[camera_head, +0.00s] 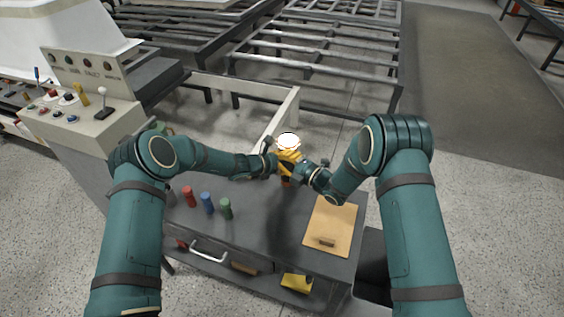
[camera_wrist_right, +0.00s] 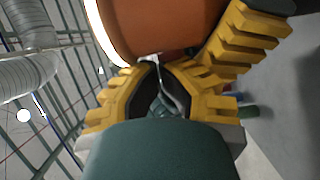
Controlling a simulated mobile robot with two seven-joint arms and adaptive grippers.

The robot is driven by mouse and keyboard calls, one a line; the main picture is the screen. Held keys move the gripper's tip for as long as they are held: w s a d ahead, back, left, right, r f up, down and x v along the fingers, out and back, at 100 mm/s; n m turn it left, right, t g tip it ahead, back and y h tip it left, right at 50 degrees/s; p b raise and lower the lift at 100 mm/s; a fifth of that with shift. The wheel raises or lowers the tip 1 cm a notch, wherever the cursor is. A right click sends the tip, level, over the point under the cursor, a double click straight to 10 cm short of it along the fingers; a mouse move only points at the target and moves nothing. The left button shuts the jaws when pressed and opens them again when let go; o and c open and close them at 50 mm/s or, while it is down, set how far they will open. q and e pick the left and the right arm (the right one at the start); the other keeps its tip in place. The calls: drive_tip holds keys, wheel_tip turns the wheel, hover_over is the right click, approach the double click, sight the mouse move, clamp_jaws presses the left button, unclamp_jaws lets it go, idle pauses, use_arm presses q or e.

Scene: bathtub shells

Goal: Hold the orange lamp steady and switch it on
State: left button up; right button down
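The orange lamp (camera_wrist_right: 165,25) fills the top of the right wrist view, with a bright white edge at its left. In the head view its white, bright top (camera_head: 288,140) shows above the grippers, which hide most of its body. My right gripper (camera_wrist_right: 158,66) has its yellow ridged fingertips almost together just below the orange body; a thin pale strip shows between them. I cannot tell whether they hold it. My left gripper (camera_head: 279,161) is at the lamp from the left, its fingers mostly hidden. Another yellow finger lies against the lamp's right side in the wrist view.
A dark workbench (camera_head: 262,222) lies under both arms. Red (camera_head: 189,196), blue (camera_head: 207,202) and green (camera_head: 225,208) cylinders stand on its left part. A wooden board (camera_head: 330,224) lies at right. A control panel (camera_head: 85,110) stands at left; metal frames (camera_head: 310,50) are behind.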

use_arm(q)
drive_tip(key=shift+s+d, duration=0.25)
use_arm(e)
drive_tip(key=shift+w+d, duration=0.25)
use_arm(q)
drive_tip(key=shift+w+a, duration=0.15)
drive_tip(key=shift+a, duration=0.05)
use_arm(e)
drive_tip(key=v, duration=0.8)
drive_tip(key=shift+s+a, duration=0.2)
use_arm(q)
drive_tip(key=shift+f, duration=0.1)
drive_tip(key=o, duration=1.3)
drive_tip(key=shift+o, duration=0.2)
